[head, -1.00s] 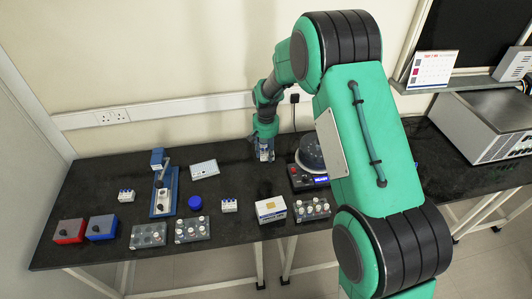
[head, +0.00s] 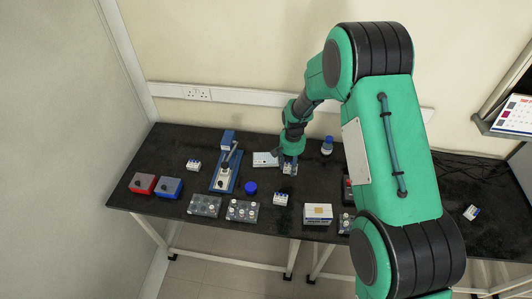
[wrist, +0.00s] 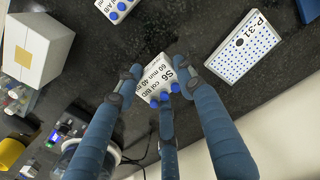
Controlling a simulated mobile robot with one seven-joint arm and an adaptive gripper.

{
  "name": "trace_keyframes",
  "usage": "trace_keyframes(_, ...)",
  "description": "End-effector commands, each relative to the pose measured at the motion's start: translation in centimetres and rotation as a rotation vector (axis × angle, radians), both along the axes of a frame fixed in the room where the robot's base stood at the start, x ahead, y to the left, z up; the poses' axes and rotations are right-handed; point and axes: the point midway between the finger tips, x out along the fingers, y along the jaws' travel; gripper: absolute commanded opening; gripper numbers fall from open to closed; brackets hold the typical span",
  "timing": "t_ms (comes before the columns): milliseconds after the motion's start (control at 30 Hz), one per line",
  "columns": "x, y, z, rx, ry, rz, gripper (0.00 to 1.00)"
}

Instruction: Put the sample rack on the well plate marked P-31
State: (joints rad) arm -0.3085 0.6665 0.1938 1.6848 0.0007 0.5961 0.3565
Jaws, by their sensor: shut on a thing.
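The sample rack (wrist: 157,80) is a small white block with blue caps and the print "S6". My gripper (wrist: 152,88) is shut on it, with its blue fingers around it. The rack also shows under my gripper (head: 289,164) in the head view (head: 289,170). The well plate marked P-31 (wrist: 243,48) is a flat white plate with blue wells, lying on the dark bench. In the head view the plate (head: 264,159) lies just left of my gripper. The rack is beside the plate, not over it. Its height above the bench is hard to tell.
Other small blue-capped racks stand on the bench, one front of my gripper (head: 280,199) and one at left (head: 193,165). A blue press-like stand (head: 225,177), a blue cap (head: 250,188), a white box (head: 318,214) and a blue-capped bottle (head: 327,146) stand around.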

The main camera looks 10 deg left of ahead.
Motion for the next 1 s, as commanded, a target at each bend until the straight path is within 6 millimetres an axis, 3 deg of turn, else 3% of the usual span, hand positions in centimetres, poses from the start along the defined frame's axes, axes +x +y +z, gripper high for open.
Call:
trace_keyframes(100, -1.6, 2.8, 0.2, -0.001, 0.002, 0.014, 0.12)
trace_keyframes(300, -3.3, 5.6, -0.3, 0.0, 0.0, 0.025, 0.12)
trace_keyframes(533, -4.0, 6.6, -0.7, 0.0, 0.001, 0.028, 0.12)
trace_keyframes(1000, -3.4, 6.8, -0.7, 0.001, -0.001, 0.027, 0.12)
